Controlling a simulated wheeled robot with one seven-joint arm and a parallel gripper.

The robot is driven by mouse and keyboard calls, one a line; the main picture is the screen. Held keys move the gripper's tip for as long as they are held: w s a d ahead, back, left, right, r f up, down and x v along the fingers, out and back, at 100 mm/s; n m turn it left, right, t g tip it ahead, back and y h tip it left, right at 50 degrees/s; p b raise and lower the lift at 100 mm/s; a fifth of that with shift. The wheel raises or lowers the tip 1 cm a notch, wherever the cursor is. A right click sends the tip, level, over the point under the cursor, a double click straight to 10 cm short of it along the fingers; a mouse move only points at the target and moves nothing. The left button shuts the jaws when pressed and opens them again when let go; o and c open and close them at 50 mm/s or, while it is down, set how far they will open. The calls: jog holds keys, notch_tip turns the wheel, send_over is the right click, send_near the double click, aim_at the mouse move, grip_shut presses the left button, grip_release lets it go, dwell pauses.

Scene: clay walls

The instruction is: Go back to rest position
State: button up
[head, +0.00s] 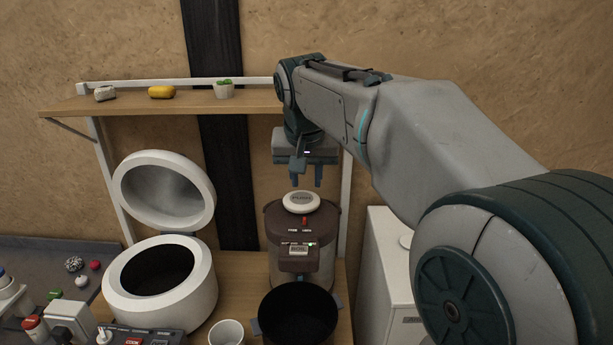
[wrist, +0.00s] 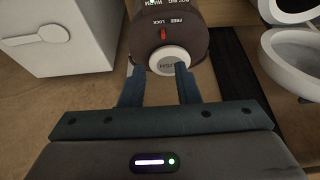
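My gripper (head: 306,182) points down above the brown and silver hot-water pot, with its two fingers apart and nothing between them. In the wrist view my gripper (wrist: 157,82) also shows its fingers spread, with the pot's round white push button (wrist: 168,60) beyond and between the tips. In the head view the button (head: 301,202) sits on top of the pot (head: 300,222), just below the fingertips. A small gap shows there; contact cannot be seen. My arm reaches in from the right.
A black pot (head: 297,318) stands in front of the water pot. A white rice cooker (head: 160,285) with raised lid (head: 165,188) stands left. A white cup (head: 226,333) is near the front. A wooden shelf (head: 190,103) runs behind; a white cabinet (head: 383,265) stands right.

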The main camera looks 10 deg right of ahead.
dwell(0.3)
jog(key=s+d+f+n, duration=0.1)
jog(key=s+f, duration=0.7)
jog(key=s, duration=0.3)
jog(key=s+d+f+n+y, duration=0.1)
jog(key=s+f, duration=0.7)
jog(key=s, duration=0.3)
jog(key=shift+d+f+n+g, duration=0.25)
jog(key=shift+d+n+g, duration=0.1)
jog(key=shift+n+g, duration=0.05)
